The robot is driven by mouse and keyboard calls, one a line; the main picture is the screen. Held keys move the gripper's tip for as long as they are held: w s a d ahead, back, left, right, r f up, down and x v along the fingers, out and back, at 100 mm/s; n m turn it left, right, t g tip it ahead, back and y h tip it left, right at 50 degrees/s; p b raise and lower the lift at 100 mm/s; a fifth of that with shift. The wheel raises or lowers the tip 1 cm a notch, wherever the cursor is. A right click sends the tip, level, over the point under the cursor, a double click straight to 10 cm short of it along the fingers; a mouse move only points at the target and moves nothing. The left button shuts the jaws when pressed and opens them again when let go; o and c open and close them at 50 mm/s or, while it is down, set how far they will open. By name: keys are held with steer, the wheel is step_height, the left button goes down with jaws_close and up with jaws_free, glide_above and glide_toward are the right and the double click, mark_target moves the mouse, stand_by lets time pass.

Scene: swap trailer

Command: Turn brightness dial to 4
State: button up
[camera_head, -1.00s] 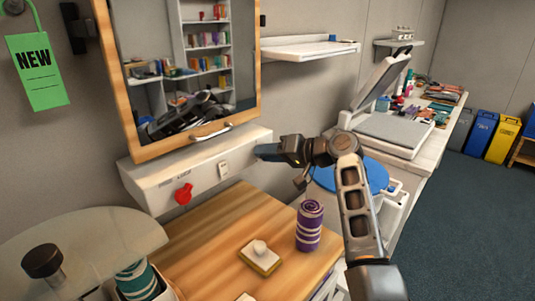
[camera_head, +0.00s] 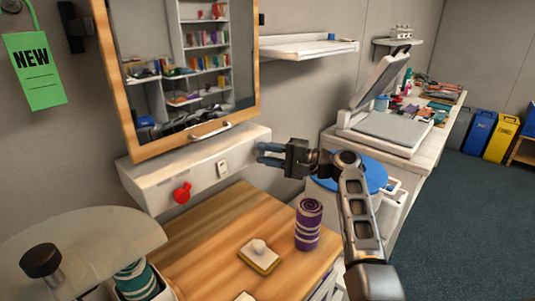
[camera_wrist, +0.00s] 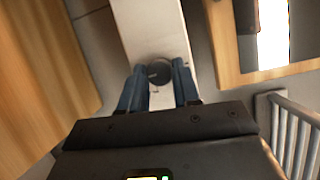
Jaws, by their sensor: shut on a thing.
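A dark round dial (camera_wrist: 159,72) sits on the end face of the white box in the wrist view, between my two blue fingers. My gripper (camera_wrist: 158,84) is shut on this dial, one finger on each side. In the head view my gripper (camera_head: 262,154) is at the right end of the white box (camera_head: 150,178), with its fingers one above the other. The dial cannot be made out there. Its scale and pointer are not readable in either view.
A red knob (camera_head: 182,193) and a white switch (camera_head: 223,169) are on the box's front. A wood-framed mirror (camera_head: 190,70) stands above. A purple striped roll (camera_head: 308,224) and a sponge-like block (camera_head: 259,256) are on the wooden top (camera_head: 210,240) below.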

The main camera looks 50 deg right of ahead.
steer(key=shift+f+m, duration=0.15)
steer(key=shift+m, duration=0.25)
steer(key=o, duration=1)
steer(key=shift+o, duration=0.2)
steer(key=shift+s, duration=0.1)
steer(key=b+v, duration=0.2)
steer(key=v, duration=0.5)
steer(key=shift+s, duration=0.3)
steer(key=shift+d+f, duration=0.1)
steer(key=shift+d, duration=0.05)
